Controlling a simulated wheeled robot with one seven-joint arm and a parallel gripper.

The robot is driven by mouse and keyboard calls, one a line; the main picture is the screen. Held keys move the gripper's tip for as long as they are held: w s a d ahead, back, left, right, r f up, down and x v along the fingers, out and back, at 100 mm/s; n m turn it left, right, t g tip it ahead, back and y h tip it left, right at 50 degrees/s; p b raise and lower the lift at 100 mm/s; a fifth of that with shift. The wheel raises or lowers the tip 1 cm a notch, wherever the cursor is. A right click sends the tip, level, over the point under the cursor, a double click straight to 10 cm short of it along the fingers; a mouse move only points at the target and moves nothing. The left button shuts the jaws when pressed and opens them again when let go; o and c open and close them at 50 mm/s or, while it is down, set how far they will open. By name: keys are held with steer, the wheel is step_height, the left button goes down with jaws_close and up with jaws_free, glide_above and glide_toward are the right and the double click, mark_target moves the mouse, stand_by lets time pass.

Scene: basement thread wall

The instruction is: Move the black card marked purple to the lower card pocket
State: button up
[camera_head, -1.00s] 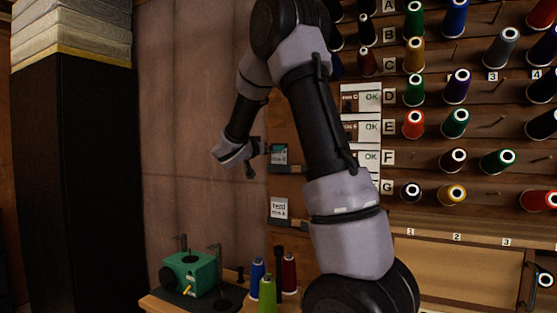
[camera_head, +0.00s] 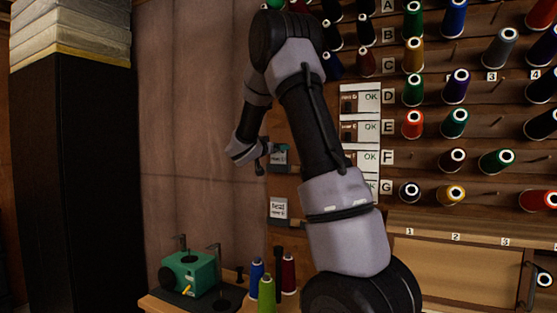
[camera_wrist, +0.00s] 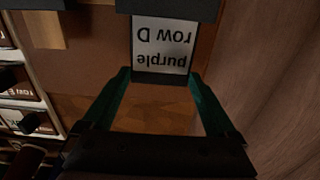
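The black card (camera_wrist: 162,45) has a white face reading "purple row D", upside down in the wrist view. In the head view the card (camera_head: 278,157) stands at the upper pocket (camera_head: 284,170) on the wall. A dark bar crosses its far end in the wrist view. My gripper (camera_wrist: 160,76) has its teal fingers wide apart, one at each side of the card's near edge. I cannot tell whether they touch it. The lower card pocket (camera_head: 288,223) is below, with a white-faced card (camera_head: 279,208) at it; its small text is hard to read.
Cards marked OK (camera_head: 371,98) hang in a column right of the pockets, partly behind my arm. Thread spools on pegs fill the right wall. A green machine (camera_head: 190,272) and several spools (camera_head: 267,290) stand on the bench below. A dark cabinet (camera_head: 70,180) is at left.

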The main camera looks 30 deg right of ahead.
steer(key=shift+r, duration=2.5)
steer(key=shift+a, duration=0.1)
